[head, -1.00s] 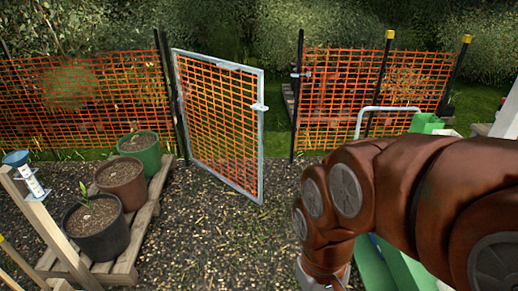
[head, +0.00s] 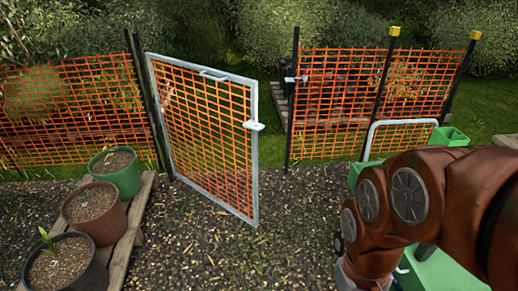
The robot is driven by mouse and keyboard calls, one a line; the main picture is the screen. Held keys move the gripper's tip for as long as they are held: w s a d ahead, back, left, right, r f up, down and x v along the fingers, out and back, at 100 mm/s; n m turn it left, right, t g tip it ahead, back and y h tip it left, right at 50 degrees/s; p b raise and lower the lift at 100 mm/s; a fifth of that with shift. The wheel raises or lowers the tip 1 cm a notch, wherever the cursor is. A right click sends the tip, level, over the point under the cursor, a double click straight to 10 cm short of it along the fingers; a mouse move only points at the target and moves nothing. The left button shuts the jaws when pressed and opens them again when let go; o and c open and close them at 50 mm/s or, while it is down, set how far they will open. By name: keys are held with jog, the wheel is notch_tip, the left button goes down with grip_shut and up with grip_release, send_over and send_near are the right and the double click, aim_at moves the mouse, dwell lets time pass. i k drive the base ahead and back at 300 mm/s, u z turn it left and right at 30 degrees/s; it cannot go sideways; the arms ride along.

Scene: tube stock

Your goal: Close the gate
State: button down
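The gate (head: 204,138) is a grey metal frame filled with orange mesh. It stands ajar, hinged at its left side by a dark post (head: 157,110) and swung toward me. A pale latch piece (head: 254,126) sits on its free right edge. The latch post (head: 292,95) stands farther back to the right with a small catch (head: 297,79) on it, and an open gap lies between it and the gate. My brown arm fills the lower right; my gripper is hidden behind it or below the picture edge.
Several plant pots, one green (head: 116,172) and one brown (head: 95,209), stand on a wooden pallet (head: 133,226) at the left. Green containers (head: 447,137) and a grey tubular handle (head: 402,122) are at the right. The gravel (head: 230,257) before the gate is clear.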

aim_at(253, 124)
jog(key=u, duration=0.3)
jog(key=i, duration=0.85)
jog(key=u, duration=1.1)
jog(key=i, duration=0.4)
jog(key=u, duration=0.35)
